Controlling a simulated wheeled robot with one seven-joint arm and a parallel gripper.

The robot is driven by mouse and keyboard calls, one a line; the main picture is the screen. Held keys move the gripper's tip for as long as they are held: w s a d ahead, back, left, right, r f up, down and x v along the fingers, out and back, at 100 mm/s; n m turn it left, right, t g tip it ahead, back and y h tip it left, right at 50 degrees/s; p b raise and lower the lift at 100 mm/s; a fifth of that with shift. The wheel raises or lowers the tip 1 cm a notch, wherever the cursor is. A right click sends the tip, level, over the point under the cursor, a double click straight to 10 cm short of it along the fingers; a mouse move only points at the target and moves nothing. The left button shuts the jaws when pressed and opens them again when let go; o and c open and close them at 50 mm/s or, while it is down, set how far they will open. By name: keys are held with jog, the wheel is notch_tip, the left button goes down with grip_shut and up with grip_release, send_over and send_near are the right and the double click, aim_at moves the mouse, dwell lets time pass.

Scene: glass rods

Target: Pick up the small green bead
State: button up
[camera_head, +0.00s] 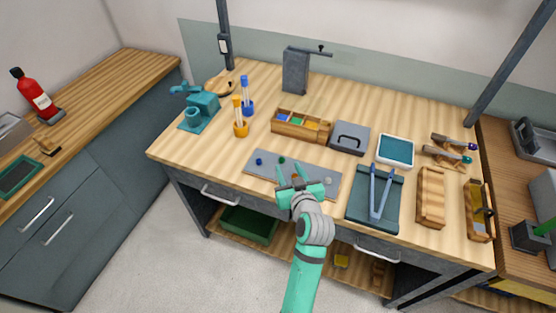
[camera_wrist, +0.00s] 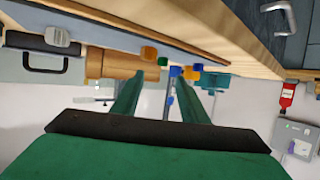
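The small green bead (camera_head: 281,160) lies on the grey mat (camera_head: 262,172) near the front of the workbench, toward the mat's far edge. My gripper (camera_head: 289,170) is over the mat, with its fingertips close to the green bead on its near side. In the wrist view my two green fingers (camera_wrist: 160,85) stand apart with nothing seen held between them, so the gripper is open. The head view does not show clearly how high the fingertips are.
A blue bead (camera_head: 258,161), an orange bead (camera_wrist: 149,53) and a pale grey bead (camera_head: 328,181) share the mat. A dark tray (camera_head: 357,212) with tongs lies right.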

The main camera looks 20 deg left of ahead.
aim_at(282, 159)
jog(key=shift+x, duration=3.5)
jog(key=shift+s+a+f, duration=0.15)
jog(key=shift+s+f, duration=0.05)
grip_shut()
